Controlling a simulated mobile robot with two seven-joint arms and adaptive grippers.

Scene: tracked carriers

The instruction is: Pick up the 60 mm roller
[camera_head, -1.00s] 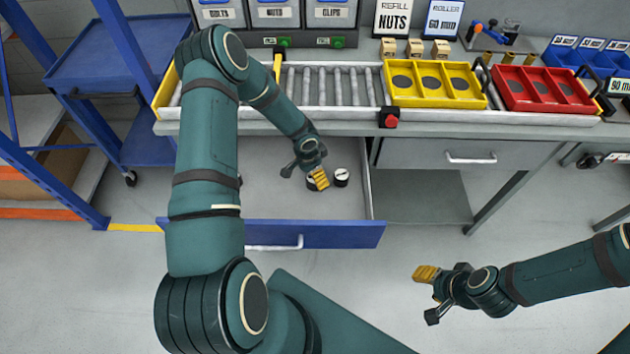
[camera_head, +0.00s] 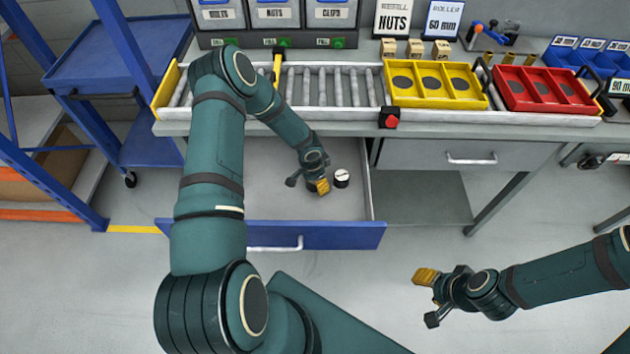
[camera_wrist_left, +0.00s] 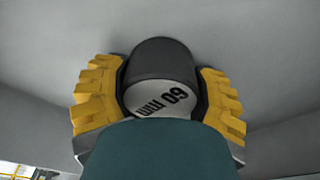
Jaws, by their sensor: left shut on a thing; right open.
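The 60 mm roller (camera_wrist_left: 160,95) is a short black cylinder with a white end face marked "60 mm", seen upside down in the left wrist view. My left gripper (camera_wrist_left: 160,100) has its yellow ribbed fingers on both sides of it and is shut on it. My right gripper (camera_head: 427,290) is open and empty above the floor at the right.
The drawer's blue front (camera_head: 345,236) and grey side walls surround the left gripper. Above it runs the bench edge with a roller conveyor (camera_head: 335,88), a yellow tray (camera_head: 440,100) and a red tray (camera_head: 520,103). A blue rack (camera_head: 50,130) stands at the left.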

